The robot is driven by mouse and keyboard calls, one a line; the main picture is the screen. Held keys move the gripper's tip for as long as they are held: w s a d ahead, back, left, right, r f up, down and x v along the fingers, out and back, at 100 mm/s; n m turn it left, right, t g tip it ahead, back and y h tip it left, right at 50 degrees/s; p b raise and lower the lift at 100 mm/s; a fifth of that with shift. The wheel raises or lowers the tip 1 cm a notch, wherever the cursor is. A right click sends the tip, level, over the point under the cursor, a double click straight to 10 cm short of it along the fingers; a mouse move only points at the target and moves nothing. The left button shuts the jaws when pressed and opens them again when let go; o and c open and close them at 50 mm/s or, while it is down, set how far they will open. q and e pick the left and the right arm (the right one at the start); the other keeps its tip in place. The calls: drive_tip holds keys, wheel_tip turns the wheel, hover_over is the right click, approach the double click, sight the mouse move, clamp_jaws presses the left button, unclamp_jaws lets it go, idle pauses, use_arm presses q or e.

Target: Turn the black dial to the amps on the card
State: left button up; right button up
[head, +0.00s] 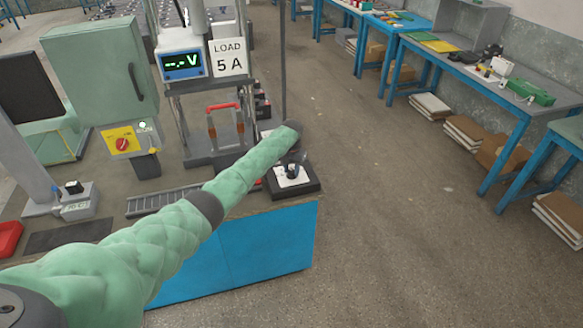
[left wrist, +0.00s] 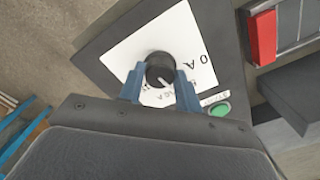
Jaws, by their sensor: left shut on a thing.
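The black dial (left wrist: 160,70) sits on a white scale plate (left wrist: 130,52) on a dark box. It also shows in the head view (head: 291,171) at the right end of the bench. My left gripper (left wrist: 160,84) is shut on the dial, one blue finger on each side. The dial's white pointer line faces the lower right of the wrist view. Parts of the scale are hidden by the fingers; "0 A" shows at the right. The card (head: 228,57) reads "LOAD 5 A" and stands upright behind the bench's middle. My right gripper is not in view.
A green button (left wrist: 219,110) is beside the scale plate. A meter (head: 182,65) showing "--.- V" stands left of the card. A green cabinet (head: 95,70) with a red knob on a yellow plate (head: 122,143) is further left. Open floor lies right of the bench.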

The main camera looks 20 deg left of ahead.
use_arm(q)
drive_tip(key=shift+w+r+n+p, duration=0.15)
drive_tip(key=shift+n+p, duration=0.2)
drive_tip(key=shift+n, duration=0.65)
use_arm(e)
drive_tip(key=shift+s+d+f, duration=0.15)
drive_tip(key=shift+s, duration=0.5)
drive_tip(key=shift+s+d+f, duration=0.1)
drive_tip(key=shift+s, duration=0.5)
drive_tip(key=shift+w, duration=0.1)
